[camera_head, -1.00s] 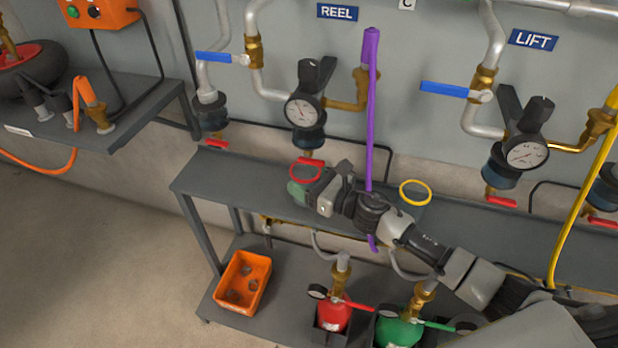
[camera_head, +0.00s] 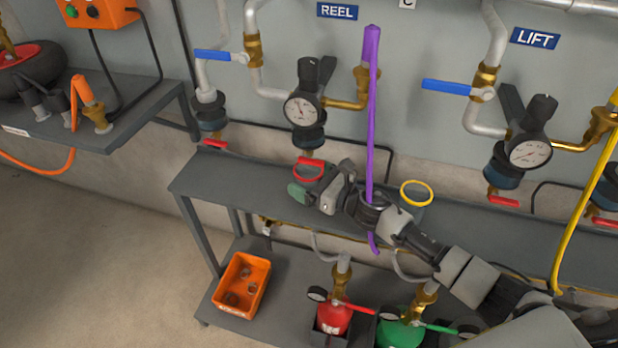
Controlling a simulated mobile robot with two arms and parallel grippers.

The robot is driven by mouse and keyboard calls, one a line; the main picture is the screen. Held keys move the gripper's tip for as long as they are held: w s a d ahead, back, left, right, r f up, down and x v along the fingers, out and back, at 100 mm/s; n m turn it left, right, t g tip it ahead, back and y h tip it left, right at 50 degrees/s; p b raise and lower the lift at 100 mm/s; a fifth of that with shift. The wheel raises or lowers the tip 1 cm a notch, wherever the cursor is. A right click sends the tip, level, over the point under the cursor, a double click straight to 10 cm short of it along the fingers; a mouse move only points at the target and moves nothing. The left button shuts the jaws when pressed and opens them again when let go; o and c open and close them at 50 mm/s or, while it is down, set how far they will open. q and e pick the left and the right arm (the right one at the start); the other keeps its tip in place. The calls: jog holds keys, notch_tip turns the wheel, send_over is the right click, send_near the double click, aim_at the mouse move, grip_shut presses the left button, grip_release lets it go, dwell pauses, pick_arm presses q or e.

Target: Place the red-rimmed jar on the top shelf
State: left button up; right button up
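The red-rimmed jar (camera_head: 309,169) is at the left part of the top shelf (camera_head: 225,180), near the wall, with its red rim upward. Most of its body is hidden by my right gripper (camera_head: 307,192). The gripper reaches in from the right, low over the shelf, with a green fingertip pad in front of the jar. Its other finger is not clear, so I cannot tell whether it grips the jar or stands open beside it. I also cannot tell whether the jar's base touches the shelf. My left gripper is not in view.
A yellow-rimmed jar (camera_head: 416,193) stands on the top shelf behind my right arm. A purple hose (camera_head: 370,120) hangs close to the arm. An orange bin (camera_head: 242,283), a red bottle (camera_head: 333,318) and a green bottle (camera_head: 399,334) are on the lower shelf. The shelf's left end is clear.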

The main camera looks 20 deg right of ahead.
jog(key=shift+r, duration=0.1)
jog(key=shift+s+d, duration=0.15)
jog(key=shift+s, duration=0.05)
jog(key=v, duration=0.5)
jog(key=shift+s+d, duration=0.25)
jog(key=shift+s, duration=0.05)
jog(key=shift+s+d, duration=0.2)
jog(key=shift+s, duration=0.05)
jog(key=shift+s+d, duration=0.15)
jog(key=shift+s, duration=0.05)
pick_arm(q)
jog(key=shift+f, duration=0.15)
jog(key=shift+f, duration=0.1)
